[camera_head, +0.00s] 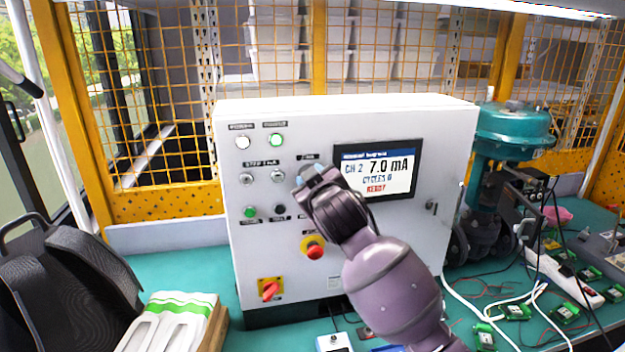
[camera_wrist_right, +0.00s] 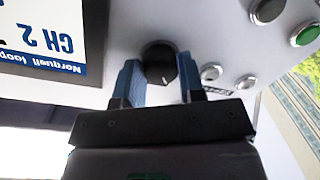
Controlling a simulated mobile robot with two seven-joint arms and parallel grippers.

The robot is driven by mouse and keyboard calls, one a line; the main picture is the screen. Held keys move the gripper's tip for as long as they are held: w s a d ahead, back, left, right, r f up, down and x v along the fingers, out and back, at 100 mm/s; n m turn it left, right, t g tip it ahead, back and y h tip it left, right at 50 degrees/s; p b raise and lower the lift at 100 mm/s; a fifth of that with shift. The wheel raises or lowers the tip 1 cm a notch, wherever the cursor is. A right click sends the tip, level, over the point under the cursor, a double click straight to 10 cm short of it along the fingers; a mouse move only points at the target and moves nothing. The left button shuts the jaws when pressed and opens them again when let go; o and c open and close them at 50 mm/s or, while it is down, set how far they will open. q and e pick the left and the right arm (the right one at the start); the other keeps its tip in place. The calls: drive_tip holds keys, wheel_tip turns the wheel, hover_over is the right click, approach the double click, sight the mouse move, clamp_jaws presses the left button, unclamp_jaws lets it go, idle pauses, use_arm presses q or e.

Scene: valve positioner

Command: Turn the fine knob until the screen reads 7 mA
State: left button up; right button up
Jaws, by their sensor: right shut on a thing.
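The screen (camera_head: 374,170) on the white cabinet reads CH 2, 7.0 mA, with CYCLES 0 and a red READY line below. Part of it, upside down, also shows in the right wrist view (camera_wrist_right: 50,38). My right gripper (camera_head: 313,174) reaches up to the panel just left of the screen. In the right wrist view its blue fingers (camera_wrist_right: 157,78) stand on either side of the black fine knob (camera_wrist_right: 158,62), shut on it. The knob has a pale pointer mark. In the head view my gripper hides the knob. My left gripper is not in view.
The cabinet (camera_head: 262,107) also carries small switches, lamps, a red emergency button (camera_head: 314,251) and a red rotary switch (camera_head: 270,290). A teal valve actuator (camera_head: 512,128) stands right of it. Cables and green boards lie at right; a black mesh object (camera_head: 65,290) is at left.

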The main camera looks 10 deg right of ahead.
drive_tip(key=o, duration=0.9)
drive_tip(key=s, duration=0.3)
drive_tip(key=s+b, duration=0.1)
drive_tip(key=s, duration=0.6)
drive_tip(key=shift+s+d+r+b, duration=0.3)
drive_tip(key=shift+s, duration=0.1)
